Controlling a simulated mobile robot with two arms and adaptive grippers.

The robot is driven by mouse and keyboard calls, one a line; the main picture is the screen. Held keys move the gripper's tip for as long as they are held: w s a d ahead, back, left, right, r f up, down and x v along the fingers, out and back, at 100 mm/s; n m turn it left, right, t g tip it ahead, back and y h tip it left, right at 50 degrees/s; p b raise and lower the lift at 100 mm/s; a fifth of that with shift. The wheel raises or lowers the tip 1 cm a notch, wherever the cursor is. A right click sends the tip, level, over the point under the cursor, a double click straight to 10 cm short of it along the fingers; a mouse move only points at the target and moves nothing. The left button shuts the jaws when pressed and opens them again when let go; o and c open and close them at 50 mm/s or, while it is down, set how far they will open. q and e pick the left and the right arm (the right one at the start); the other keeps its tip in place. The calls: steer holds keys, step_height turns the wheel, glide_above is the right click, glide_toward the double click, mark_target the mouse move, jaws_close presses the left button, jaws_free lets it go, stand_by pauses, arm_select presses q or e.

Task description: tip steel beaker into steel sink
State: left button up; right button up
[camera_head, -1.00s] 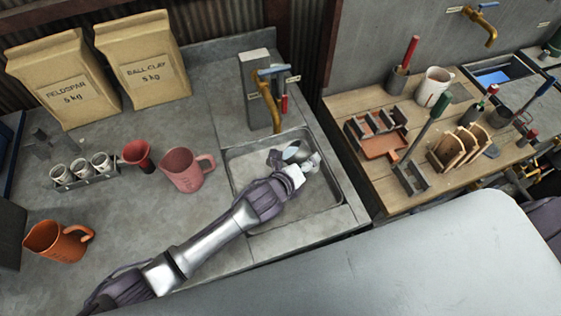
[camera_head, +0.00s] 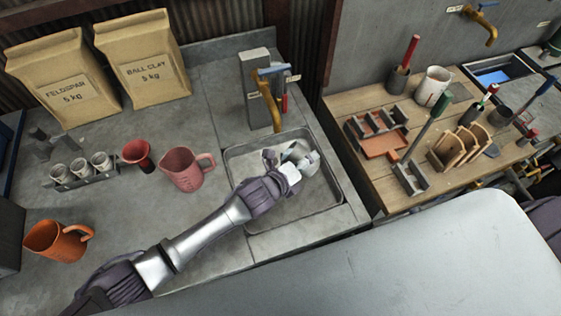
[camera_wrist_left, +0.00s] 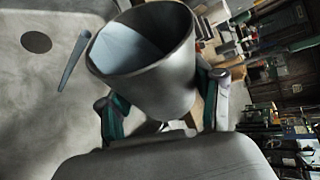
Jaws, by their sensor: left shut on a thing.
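The steel beaker (camera_head: 297,150) is held over the steel sink (camera_head: 340,196) in the head view, small and partly hidden by my gripper. My left gripper (camera_head: 301,160) is shut on it. In the left wrist view the beaker (camera_wrist_left: 165,85) sits between the two fingers of the gripper (camera_wrist_left: 163,108). It is tilted, with its wide mouth towards the upper left and the sink basin (camera_wrist_left: 60,100) beyond. Its visible inside is bare grey metal; no stream shows. My right gripper is not in view.
A brass tap (camera_head: 270,100) stands behind the sink. A pink jug (camera_head: 186,170) stands close to the sink's left, with a red cup (camera_head: 138,154) beside it. An orange jug (camera_head: 58,240) is at the front left. A wooden bench (camera_head: 385,190) with tools lies right.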

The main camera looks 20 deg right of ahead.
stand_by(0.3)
arm_select(q)
steer(key=shift+f+n+h+b, duration=0.15)
steer(key=shift+n+h+b, duration=0.15)
steer(key=shift+w, duration=0.1)
stand_by(0.6)
steer(key=shift+n+g+b, duration=0.3)
steer(key=shift+b, duration=0.05)
steer(key=shift+a+h, duration=0.1)
steer(key=shift+h, duration=0.2)
steer(key=shift+f, duration=0.1)
